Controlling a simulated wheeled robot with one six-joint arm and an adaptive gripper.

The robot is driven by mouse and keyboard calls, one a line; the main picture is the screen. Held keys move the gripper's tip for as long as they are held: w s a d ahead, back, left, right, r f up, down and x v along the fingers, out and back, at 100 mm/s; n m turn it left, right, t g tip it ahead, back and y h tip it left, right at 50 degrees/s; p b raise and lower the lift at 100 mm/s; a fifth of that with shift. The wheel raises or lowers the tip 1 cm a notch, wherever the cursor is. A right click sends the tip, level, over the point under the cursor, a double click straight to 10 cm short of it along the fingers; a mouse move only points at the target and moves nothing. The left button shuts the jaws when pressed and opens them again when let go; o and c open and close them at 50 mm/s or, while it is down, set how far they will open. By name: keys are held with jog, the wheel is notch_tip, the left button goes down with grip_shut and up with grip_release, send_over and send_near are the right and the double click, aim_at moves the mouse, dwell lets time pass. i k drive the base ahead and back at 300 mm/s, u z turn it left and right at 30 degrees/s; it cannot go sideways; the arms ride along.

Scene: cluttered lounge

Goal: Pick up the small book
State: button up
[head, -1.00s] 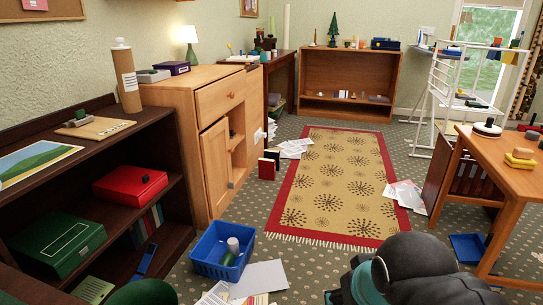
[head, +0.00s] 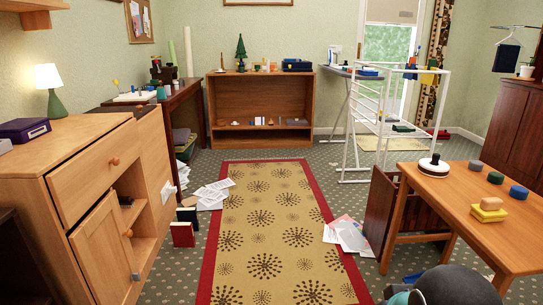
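Two small books stand on the carpet beside the wooden cabinet, left of the rug. One is a red book (head: 182,235), upright, with a pale edge showing. Just behind it is a dark book (head: 187,214), partly hidden by the red one. I cannot tell which of them is the small book of the task. My gripper is not in view; only a dark, rounded part of my arm shows at the bottom right, well apart from the books.
The patterned rug (head: 262,225) runs clear down the middle. Loose papers (head: 212,193) lie behind the books, and more papers (head: 350,236) lie right of the rug. The wooden cabinet (head: 80,165) flanks the left; a wooden table (head: 470,205) and white drying rack (head: 360,130) stand right.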

aim_at(184, 215)
jog(key=z, duration=0.25)
jog(key=i, duration=1.85)
jog(key=u, duration=0.9)
jog(key=i, duration=1.4)
jog(key=u, duration=1.25)
jog(key=i, duration=0.25)
jog(key=u, duration=0.1)
